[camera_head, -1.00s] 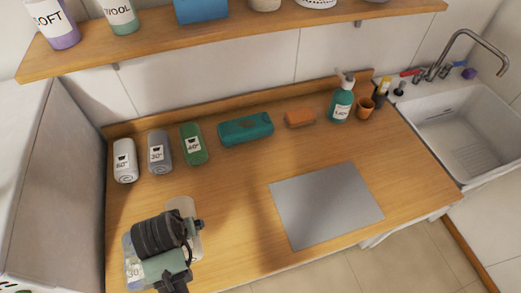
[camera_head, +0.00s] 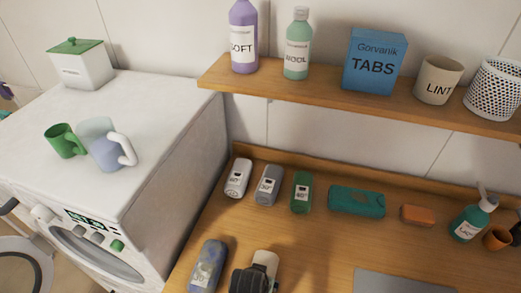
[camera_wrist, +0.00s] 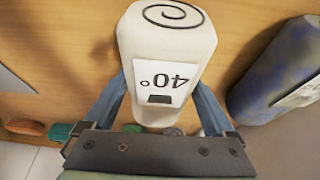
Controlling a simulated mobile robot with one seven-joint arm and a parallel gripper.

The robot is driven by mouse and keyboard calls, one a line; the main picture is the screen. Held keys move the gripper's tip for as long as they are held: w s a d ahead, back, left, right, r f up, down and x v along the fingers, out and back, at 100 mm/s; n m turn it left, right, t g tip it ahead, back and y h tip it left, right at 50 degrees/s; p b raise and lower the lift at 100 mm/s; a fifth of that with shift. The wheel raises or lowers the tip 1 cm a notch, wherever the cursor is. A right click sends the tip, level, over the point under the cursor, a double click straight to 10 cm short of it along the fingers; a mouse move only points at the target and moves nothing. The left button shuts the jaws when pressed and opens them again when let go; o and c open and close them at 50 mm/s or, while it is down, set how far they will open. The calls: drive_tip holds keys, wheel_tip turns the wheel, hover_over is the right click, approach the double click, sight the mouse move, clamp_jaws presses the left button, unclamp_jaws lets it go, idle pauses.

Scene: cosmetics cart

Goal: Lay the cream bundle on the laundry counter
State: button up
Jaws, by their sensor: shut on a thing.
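The cream bundle (camera_wrist: 172,45) is a rolled cream cloth with a spiral end and a white label reading 40°. My gripper (camera_wrist: 163,105) is shut on it, one blue-grey finger on each side. In the head view the cream bundle (camera_head: 266,258) shows beyond my dark gripper (camera_head: 254,281), over the front left of the wooden laundry counter (camera_head: 315,245). I cannot tell whether the bundle touches the counter. My gripper hides its near part.
A mottled blue bundle (camera_head: 207,265) lies close to its left. White (camera_head: 237,178), grey (camera_head: 268,185) and green (camera_head: 301,192) rolls line the back, with a teal case (camera_head: 357,201) and an orange block (camera_head: 417,215). A grey mat (camera_head: 395,283) is at right. A washer (camera_head: 160,170) adjoins at left.

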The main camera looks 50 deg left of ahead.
drive_tip(key=shift+f, duration=0.2)
drive_tip(key=shift+f, duration=0.15)
drive_tip(key=o, duration=1.2)
drive_tip(key=shift+o, duration=0.2)
drive_tip(key=shift+r, duration=0.25)
drive_tip(key=v, duration=1.2)
drive_tip(key=shift+f, duration=0.1)
